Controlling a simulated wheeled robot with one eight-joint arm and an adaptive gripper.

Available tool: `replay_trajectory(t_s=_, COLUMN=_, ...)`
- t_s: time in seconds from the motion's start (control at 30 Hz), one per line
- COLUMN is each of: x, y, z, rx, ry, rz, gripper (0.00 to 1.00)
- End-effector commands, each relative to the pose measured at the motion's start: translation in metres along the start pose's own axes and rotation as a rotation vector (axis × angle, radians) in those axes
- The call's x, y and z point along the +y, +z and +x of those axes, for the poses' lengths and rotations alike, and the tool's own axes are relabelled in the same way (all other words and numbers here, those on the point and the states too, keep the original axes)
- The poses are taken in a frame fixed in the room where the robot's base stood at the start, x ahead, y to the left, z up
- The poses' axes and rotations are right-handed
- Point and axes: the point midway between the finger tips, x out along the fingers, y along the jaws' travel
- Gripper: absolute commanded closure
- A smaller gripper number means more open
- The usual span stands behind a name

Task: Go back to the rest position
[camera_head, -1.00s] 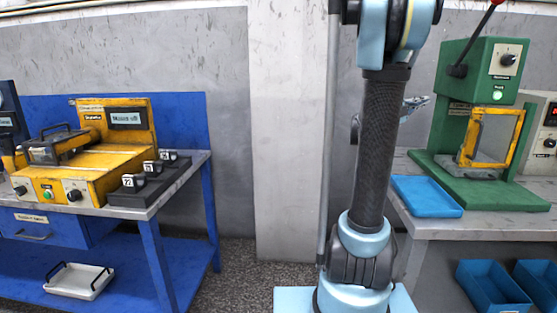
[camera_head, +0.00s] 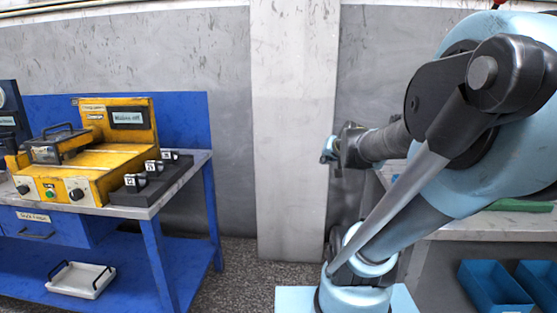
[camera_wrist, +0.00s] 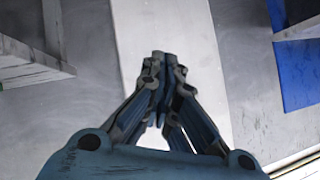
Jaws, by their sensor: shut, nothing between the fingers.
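My gripper (camera_wrist: 160,58) shows in the wrist view with its two fingers together and nothing between them. Beyond the fingers are the pale wall pillar and the grey wall. In the head view my arm is folded on the right side, and its end, at left of the arm, is in front of the wall by the pillar. The fingers are too small there to make out clearly. My arm hides most of the right bench and the green press on it.
A yellow machine (camera_head: 85,160) and a black block with numbered pieces (camera_head: 150,182) stand on the blue bench (camera_head: 160,255) at left. A white tray (camera_head: 80,281) lies on its lower shelf. Blue bins (camera_head: 492,287) are under the right bench (camera_head: 452,228). Floor between the benches is clear.

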Motion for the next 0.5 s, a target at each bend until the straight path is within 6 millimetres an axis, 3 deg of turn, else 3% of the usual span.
replay_trajectory(t_s=0.03, x=0.003, y=0.030, z=-0.007, rx=-0.084, ry=0.015, rz=-0.039, gripper=1.00)
replay_trajectory(t_s=0.1, x=0.012, y=0.070, z=-0.018, rx=-0.203, ry=0.046, rz=-0.091, gripper=1.00)
replay_trajectory(t_s=0.3, x=0.049, y=0.169, z=-0.063, rx=-0.521, ry=0.156, rz=-0.216, gripper=1.00)
replay_trajectory(t_s=0.4, x=0.066, y=0.201, z=-0.085, rx=-0.637, ry=0.208, rz=-0.254, gripper=1.00)
replay_trajectory(t_s=0.5, x=0.078, y=0.220, z=-0.101, rx=-0.714, ry=0.246, rz=-0.276, gripper=1.00)
